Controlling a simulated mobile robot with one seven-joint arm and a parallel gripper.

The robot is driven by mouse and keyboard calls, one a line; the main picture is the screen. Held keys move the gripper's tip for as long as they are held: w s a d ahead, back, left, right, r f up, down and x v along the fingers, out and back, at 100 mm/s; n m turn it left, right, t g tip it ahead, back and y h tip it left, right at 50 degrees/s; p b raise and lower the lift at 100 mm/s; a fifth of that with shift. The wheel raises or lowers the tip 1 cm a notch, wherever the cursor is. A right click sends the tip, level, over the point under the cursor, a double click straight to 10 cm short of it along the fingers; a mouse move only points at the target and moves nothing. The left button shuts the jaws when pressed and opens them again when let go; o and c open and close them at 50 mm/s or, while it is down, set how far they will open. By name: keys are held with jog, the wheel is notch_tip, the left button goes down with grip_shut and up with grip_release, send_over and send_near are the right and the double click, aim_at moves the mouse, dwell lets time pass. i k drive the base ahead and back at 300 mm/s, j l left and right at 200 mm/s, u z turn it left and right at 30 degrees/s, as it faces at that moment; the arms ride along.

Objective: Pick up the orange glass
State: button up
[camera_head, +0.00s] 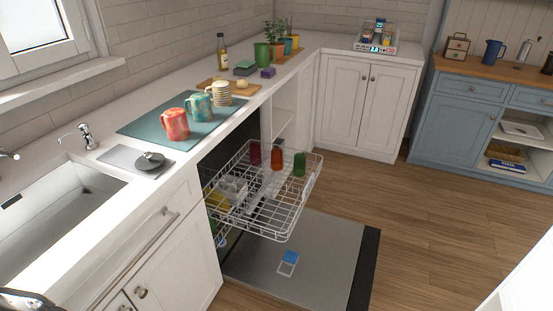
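The orange glass (277,160) stands in the pulled-out upper rack (262,228) of the open dishwasher, toward its far side. It looks like a tumbler. A dark red glass (255,153) stands to its left and a green glass (299,165) to its right, each with a small gap. I see no gripper near the glasses. A dark and silvery shape is cut off at the bottom left corner, and I cannot tell what it is.
The dishwasher door (300,262) lies lowered below the rack. The counter at left holds mugs on a teal mat (150,126), a bottle (222,55), a cutting board (240,90) and potted plants. Wooden floor (420,220) is clear right of the dishwasher.

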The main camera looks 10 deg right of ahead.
aim_at(276, 161)
jog(key=i+j+z, duration=0.1)
jog(key=i+z, duration=0.15)
jog(key=i, duration=1.4)
